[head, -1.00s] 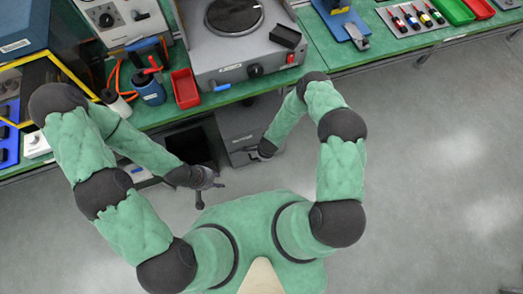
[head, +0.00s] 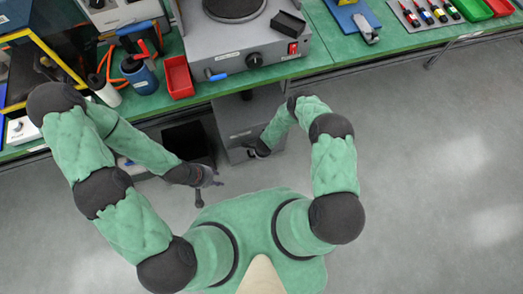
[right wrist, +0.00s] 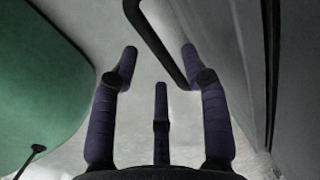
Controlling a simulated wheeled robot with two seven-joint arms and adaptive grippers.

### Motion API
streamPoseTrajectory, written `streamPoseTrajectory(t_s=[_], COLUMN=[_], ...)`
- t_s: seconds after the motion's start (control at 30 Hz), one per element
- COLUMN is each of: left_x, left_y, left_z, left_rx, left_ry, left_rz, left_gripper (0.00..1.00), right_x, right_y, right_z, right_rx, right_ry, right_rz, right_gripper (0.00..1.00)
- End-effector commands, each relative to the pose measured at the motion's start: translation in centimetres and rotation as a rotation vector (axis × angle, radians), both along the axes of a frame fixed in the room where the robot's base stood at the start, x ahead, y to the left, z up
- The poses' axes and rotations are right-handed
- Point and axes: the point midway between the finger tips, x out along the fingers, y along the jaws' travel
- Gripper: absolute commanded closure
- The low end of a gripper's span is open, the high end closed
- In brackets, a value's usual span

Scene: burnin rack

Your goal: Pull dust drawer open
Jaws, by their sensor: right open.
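A grey cabinet (head: 250,115) with the drawer front stands under the bench. In the right wrist view a dark bar handle (right wrist: 155,42) stands out beside a grey panel (right wrist: 235,60). My right gripper (head: 261,150) is at the cabinet's front, at its right side. In the right wrist view its fingers (right wrist: 160,65) are spread, with the bar's lower end between them, close to the right finger. The fingers are not closed on it. My left gripper (head: 213,178) is empty, fingers apart, left of the cabinet. I cannot tell how far the drawer is out.
A dark open bin (head: 187,140) stands left of the cabinet. The green bench (head: 345,50) above carries a grey machine (head: 235,65), a red tray (head: 178,78) and a blue pot (head: 140,75). The floor (head: 430,150) at the right is clear.

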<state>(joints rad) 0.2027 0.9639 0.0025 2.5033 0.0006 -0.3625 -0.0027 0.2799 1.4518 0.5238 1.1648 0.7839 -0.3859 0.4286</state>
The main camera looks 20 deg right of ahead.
Motion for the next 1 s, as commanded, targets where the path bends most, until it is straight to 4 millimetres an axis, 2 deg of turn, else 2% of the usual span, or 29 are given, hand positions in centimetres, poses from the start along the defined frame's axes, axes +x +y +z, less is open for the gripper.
streamPoseTrajectory(t_s=[0.13,0.47,0.6,0.63,0.87,1.0], left_x=[0.0,0.0,0.0,0.0,0.0,0.0], left_y=[0.0,0.0,0.0,0.0,0.0,0.0], left_z=[-0.6,-0.6,-0.6,-0.6,-0.6,-0.1], left_rx=[0.000,0.000,0.000,0.000,0.000,0.000], left_ry=[0.000,0.000,0.000,0.000,0.000,0.000], left_rz=[0.000,0.000,0.000,0.000,0.000,0.000], left_gripper=[0.60,0.60,0.60,0.60,0.60,0.60], right_x=[0.2,0.2,0.2,0.2,0.2,-0.8], right_y=[0.0,0.0,0.0,0.0,0.0,0.0], right_z=[-1.1,-1.2,-1.2,-1.2,-1.2,-1.1], right_rx=[0.000,0.000,0.000,0.000,0.000,0.001], right_ry=[0.000,0.000,0.000,0.000,0.000,0.002], right_rz=[-0.001,-0.001,0.000,0.000,0.000,0.000], right_gripper=[0.54,0.54,0.94,1.00,1.00,1.00])
